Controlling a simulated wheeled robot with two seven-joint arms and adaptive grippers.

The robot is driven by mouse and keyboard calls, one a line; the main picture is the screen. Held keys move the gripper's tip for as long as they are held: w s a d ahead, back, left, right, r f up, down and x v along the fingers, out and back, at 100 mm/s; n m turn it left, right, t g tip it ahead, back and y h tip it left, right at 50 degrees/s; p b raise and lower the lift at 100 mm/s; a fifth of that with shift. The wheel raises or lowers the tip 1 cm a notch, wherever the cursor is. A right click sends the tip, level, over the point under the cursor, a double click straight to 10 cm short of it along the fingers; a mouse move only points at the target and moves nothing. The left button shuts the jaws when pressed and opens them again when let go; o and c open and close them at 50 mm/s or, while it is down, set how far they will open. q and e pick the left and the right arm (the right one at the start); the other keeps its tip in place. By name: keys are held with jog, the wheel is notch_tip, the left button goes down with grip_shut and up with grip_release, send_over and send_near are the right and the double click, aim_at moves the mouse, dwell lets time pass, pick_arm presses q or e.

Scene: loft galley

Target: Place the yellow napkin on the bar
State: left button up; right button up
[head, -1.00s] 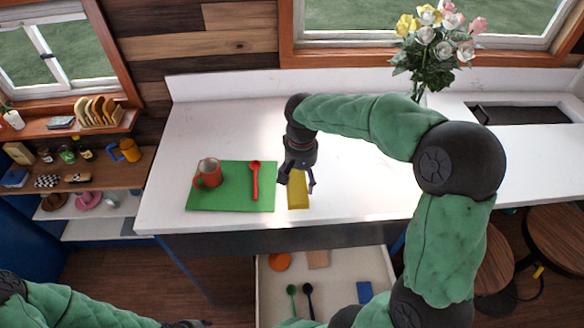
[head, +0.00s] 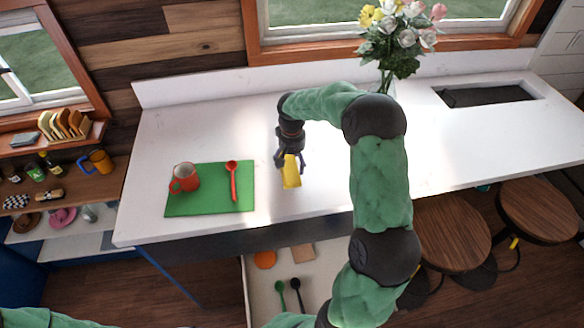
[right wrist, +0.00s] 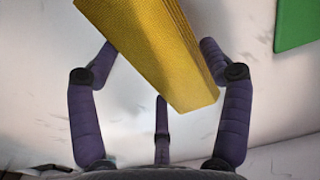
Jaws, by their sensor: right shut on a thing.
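The yellow napkin (head: 291,172) is a thick folded strip, hanging from my right gripper (head: 289,160) over the white counter. I cannot tell whether its lower end touches the surface. In the right wrist view the napkin (right wrist: 158,45) lies tilted between the purple fingers of the gripper (right wrist: 158,62), which is shut on it. The white counter (head: 330,178) runs along the window wall; its right stretch (head: 455,150), with stools in front, looks like the bar. My left gripper is out of view; only a bit of that arm shows at the bottom left.
A green mat (head: 208,200) with a red mug (head: 185,178) and red spoon (head: 233,180) lies left of the napkin. An open drawer (head: 262,285) is below. A flower bouquet (head: 395,45) and dark sink (head: 485,95) are at the back. Stools (head: 450,230) stand front right.

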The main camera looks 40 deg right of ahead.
aim_at(292, 163)
jog(key=shift+d+f, duration=0.1)
jog(key=shift+f, duration=1.55)
jog(key=shift+f, duration=0.15)
jog(key=o, duration=1)
jog(key=shift+o, duration=0.2)
notch_tip(292, 163, up, 12)
jog(key=shift+r, duration=0.15)
